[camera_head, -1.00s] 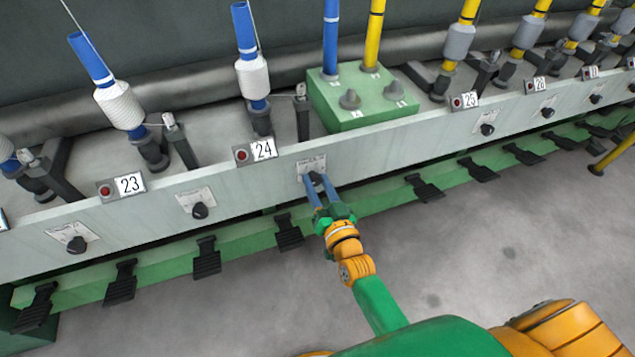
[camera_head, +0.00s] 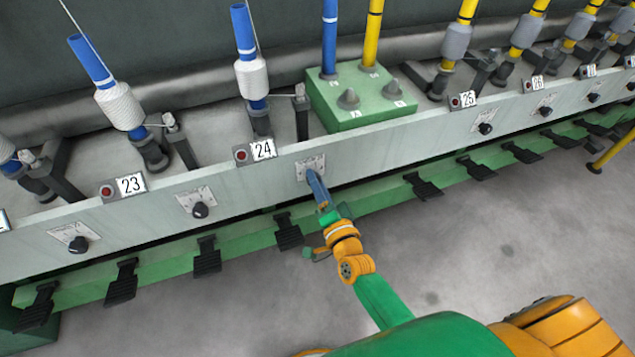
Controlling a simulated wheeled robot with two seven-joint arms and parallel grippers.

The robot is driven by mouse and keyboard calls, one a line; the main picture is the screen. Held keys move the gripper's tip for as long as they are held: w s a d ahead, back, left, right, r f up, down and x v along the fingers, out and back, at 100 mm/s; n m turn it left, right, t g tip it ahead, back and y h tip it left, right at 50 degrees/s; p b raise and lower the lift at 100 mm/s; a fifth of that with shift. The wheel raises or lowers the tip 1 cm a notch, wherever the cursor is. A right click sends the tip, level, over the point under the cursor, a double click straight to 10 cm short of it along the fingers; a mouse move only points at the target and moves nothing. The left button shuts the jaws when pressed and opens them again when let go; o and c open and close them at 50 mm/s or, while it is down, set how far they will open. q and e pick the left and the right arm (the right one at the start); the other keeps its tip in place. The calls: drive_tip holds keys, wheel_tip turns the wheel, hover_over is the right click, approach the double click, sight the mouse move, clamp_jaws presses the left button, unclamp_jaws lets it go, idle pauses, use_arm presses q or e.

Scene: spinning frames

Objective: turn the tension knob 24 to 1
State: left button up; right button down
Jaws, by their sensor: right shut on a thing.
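The front rail (camera_head: 240,185) carries dark knobs on small scale plates, and a numbered tag 24 (camera_head: 263,149) is on its top edge. The tension knob 24 is the one just right of and below that tag; its scale plate (camera_head: 311,162) shows around my fingertips. My right gripper (camera_head: 314,180) is shut on this knob, its blue fingers seen nearly edge-on, one over the other. The fingers hide most of the knob, so its pointer and setting cannot be read.
Neighbouring knobs sit at left (camera_head: 200,210) and right (camera_head: 486,128). A green box (camera_head: 360,105) with bobbin pegs stands behind the rail. Black pedals (camera_head: 289,232) stick out below along a green beam. The grey floor (camera_head: 480,240) in front is clear.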

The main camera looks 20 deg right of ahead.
drive_tip(key=shift+f+m, duration=0.1)
drive_tip(key=shift+m, duration=0.2)
drive_tip(key=shift+c, duration=2.4)
unclamp_jaws()
drive_tip(key=s+p, duration=0.1)
drive_tip(key=s, duration=0.6)
